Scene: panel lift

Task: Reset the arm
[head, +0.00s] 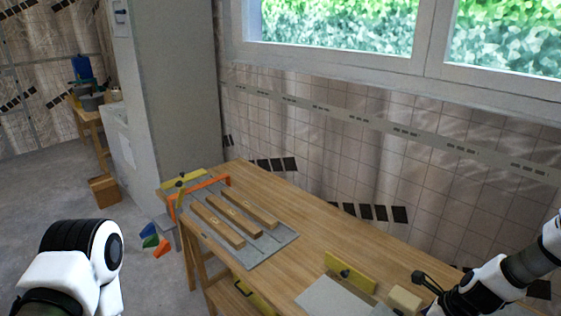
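My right arm comes in from the lower right. Its dark gripper (424,281) is over the right part of the wooden table (310,232), near a pale wooden block (404,299). I cannot tell whether it touches the block or how far its fingers are apart. My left arm (82,258) shows at the lower left as a white and black link, off the table's left side. Its gripper is out of the picture.
A grey panel (276,243) with wooden bars (236,218) lies on the table's left part, beside an orange frame (208,182). A yellow piece (350,272) stands by another grey plate (325,300). Coloured blocks (151,240) lie on the floor. The table's middle is clear.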

